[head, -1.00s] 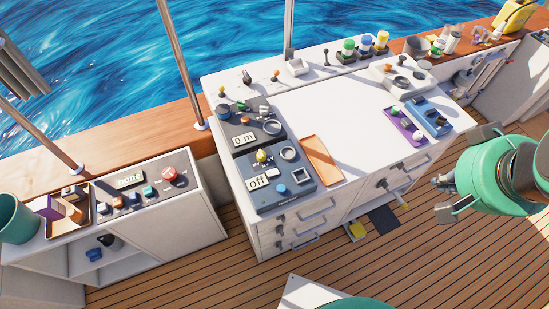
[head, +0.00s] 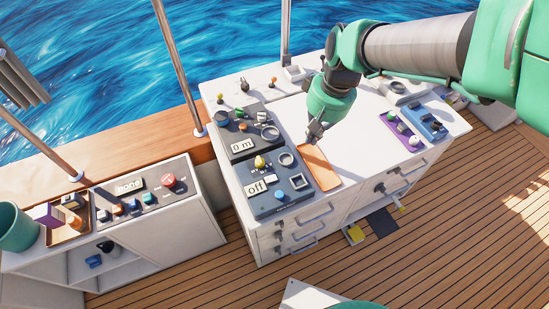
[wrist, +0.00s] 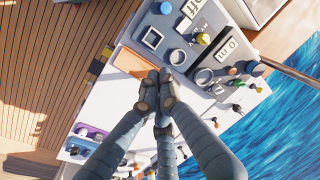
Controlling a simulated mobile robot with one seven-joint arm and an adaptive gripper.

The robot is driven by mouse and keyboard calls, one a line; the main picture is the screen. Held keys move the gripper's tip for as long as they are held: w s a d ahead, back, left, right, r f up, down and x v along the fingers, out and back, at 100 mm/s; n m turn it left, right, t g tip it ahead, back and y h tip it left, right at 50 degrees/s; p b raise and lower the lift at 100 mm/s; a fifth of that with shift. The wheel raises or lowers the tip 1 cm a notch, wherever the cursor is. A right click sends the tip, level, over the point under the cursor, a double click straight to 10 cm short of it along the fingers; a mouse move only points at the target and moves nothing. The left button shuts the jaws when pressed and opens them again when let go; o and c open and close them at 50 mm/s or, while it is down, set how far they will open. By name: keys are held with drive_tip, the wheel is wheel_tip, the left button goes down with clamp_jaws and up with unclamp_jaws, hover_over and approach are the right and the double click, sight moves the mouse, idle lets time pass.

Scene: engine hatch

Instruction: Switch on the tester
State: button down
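A dark blue-grey panel (head: 265,207) with a display reading "off" (head: 255,189) sits at the front left of the white bench; I take it to be the tester. It carries a yellow knob (head: 260,162), a blue button (head: 280,195), a ring and a square frame. In the wrist view the panel (wrist: 184,22) is at the top, with its yellow knob (wrist: 203,39) and blue button (wrist: 165,7). My gripper (head: 314,138) is above the bench, right of the panel and near the orange tray. Its fingers (wrist: 160,84) look closed together and empty, apart from the knob.
A second panel reading "0 m" (head: 242,145) stands directly behind. The orange tray (head: 322,178) lies right of the panel. Purple (head: 396,130) and blue (head: 424,118) devices stand at the right. A separate console (head: 140,203) reads "none" at the left. The bench's middle is bare.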

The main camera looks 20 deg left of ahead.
drive_tip(key=n+g, duration=0.1)
drive_tip(key=n, duration=0.1)
hover_over(269, 179)
drive_tip(key=w+d, duration=0.2)
wheel_tip(269, 179, down, 8)
drive_tip(key=shift+a+f+h, duration=0.15)
drive_tip(key=shift+h, duration=0.15)
drive_tip(key=f, duration=0.4)
drive_tip(key=s+a+f+b, duration=0.1)
drive_tip(key=f, duration=0.8)
drive_tip(key=shift+s+a+f+b, duration=0.25)
drive_tip(key=shift+f+b, duration=0.15)
